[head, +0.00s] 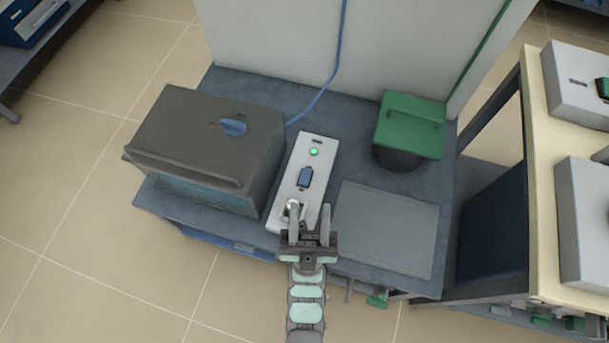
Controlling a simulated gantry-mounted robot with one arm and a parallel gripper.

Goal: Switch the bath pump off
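A light grey control box (284,190) stands on the dark bench in the head view. Labels are too small to read, so I cannot tell which control is the pump's. My gripper (310,208) is open over the near end of the box, its left finger overlapping the silver part. I cannot tell whether it touches. Nothing shows between the fingers.
A dark box-shaped unit (205,145) with a blue knob (233,127) stands close left of the control box. A green-topped item (411,125) stands at the back right. A flat grey plate (385,230) lies to the right. A blue cable (325,90) runs along the back panel.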

